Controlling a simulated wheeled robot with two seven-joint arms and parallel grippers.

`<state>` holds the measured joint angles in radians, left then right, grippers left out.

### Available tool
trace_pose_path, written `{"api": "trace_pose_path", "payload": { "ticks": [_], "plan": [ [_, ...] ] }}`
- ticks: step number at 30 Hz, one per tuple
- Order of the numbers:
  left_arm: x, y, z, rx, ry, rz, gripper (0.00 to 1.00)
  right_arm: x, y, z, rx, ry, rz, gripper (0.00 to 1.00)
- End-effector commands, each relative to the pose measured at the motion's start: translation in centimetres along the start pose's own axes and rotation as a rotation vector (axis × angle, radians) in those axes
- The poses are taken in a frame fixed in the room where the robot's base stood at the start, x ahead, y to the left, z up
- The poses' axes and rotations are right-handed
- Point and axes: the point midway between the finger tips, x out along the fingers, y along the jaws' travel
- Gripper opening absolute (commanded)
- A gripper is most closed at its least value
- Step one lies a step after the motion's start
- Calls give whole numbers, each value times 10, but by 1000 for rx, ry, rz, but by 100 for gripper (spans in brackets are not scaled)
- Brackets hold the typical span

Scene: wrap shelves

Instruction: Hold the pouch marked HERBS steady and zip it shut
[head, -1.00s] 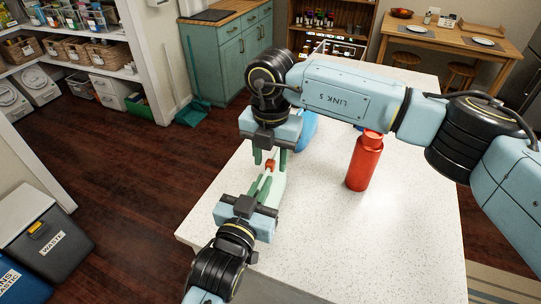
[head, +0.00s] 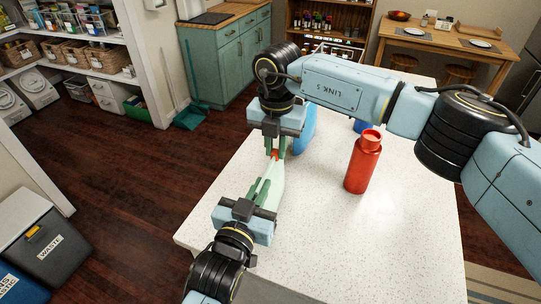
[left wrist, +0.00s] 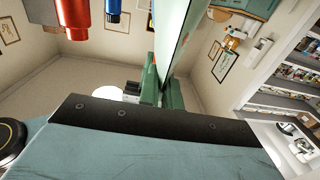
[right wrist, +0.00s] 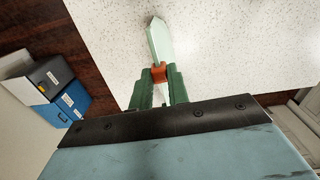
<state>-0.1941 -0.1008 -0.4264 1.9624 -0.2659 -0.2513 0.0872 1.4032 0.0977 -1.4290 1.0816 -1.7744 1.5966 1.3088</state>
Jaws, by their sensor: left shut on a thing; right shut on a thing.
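The pouch (head: 275,180) is pale green and stands on edge near the table's left side; no HERBS lettering is readable from here. My left gripper (head: 262,189) is shut on its near end, and the pouch also rises between those fingers in the left wrist view (left wrist: 172,32). My right gripper (head: 275,149) is shut on the orange-red zip slider (right wrist: 158,72) at the pouch's far part. In the right wrist view the pouch (right wrist: 159,40) stretches away beyond the slider. How much of the zip is closed cannot be told.
A red bottle (head: 363,163) stands on the white speckled table (head: 345,240), right of the pouch and below my right arm. A blue item (head: 306,130) is partly hidden behind my right gripper. Another blue item (head: 361,126) stands behind the bottle. The table's front is clear.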

Motion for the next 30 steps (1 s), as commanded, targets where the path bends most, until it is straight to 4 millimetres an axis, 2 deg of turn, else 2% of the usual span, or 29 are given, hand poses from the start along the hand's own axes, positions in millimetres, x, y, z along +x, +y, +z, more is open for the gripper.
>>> {"api": "trace_pose_path", "payload": {
  "ticks": [3,9,21,22,24,27,30],
  "plan": [
    [0,0,2,2,-4,0,0,-1,1,16,3,-1,1,0],
    [0,0,2,2,-4,1,0,-1,0,34,1,-2,2,0],
    [-1,1,2,1,-4,1,0,-1,-2,40,3,-8,3,0],
    [-1,1,2,1,-5,1,0,-1,-2,40,4,-8,3,21],
    [-1,1,2,1,-5,1,0,-1,-2,39,3,-7,3,30],
    [-1,0,2,1,-5,1,0,-1,-1,38,2,-5,2,40],
    [-1,0,2,1,-6,1,0,-1,-1,38,1,-4,2,40]
  ]
}}
